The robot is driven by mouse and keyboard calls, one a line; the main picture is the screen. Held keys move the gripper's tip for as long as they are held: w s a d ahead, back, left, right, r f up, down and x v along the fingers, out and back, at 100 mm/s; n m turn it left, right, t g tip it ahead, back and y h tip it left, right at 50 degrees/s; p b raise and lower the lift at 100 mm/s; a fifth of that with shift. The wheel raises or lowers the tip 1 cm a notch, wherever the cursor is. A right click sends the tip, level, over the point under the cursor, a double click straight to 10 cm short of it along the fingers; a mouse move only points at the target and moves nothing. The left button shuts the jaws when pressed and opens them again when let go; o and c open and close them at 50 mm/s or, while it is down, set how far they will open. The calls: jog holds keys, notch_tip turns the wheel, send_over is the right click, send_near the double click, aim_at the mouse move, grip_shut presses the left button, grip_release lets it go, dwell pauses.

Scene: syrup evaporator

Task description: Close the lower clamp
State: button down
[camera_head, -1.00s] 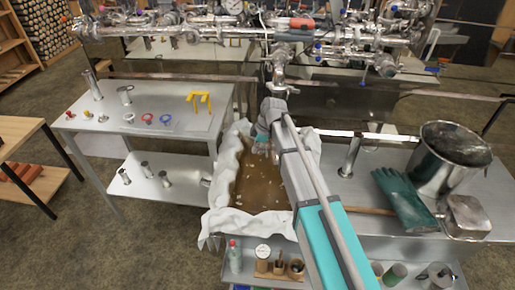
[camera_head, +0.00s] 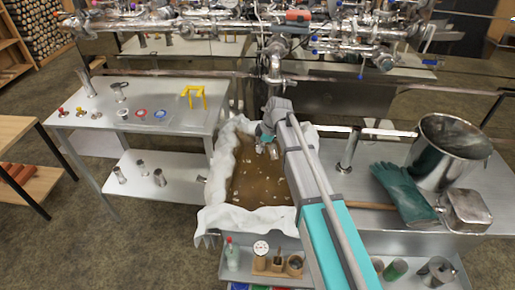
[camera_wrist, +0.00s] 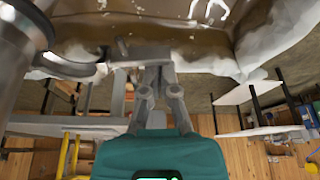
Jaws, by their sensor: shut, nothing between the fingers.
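A vertical metal pipe (camera_head: 273,66) hangs from the pipework above the cloth-lined pan. Fittings sit around its lower part, but the lower clamp is too small there to tell its state. In the wrist view a large metal cylinder (camera_wrist: 18,50) stands at the left edge. A curved metal piece (camera_wrist: 68,66) juts from it towards my fingers, possibly a clamp part. My gripper (camera_head: 266,151) is below the pipe, over the pan, fingers pointing down. In the wrist view my gripper (camera_wrist: 153,75) is shut and empty, beside the curved piece; whether they touch I cannot tell.
The pan with white cloth (camera_head: 228,215) and brown liquid lies under my gripper. A steel table (camera_head: 170,105) with small parts and a yellow stand (camera_head: 193,92) is left. A pot (camera_head: 446,150), green gloves (camera_head: 404,195) and a metal box (camera_head: 466,210) are right. Dense pipework spans the back.

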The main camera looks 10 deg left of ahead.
jog(key=d, duration=0.2)
jog(key=shift+w+d, duration=0.35)
jog(key=shift+d, duration=0.05)
dwell(0.4)
notch_tip(320, 180, up, 9)
jog(key=p, duration=0.9)
jog(key=shift+s+a+r, duration=0.15)
jog(key=shift+a+r, duration=0.05)
jog(key=shift+a, duration=0.1)
dwell(0.6)
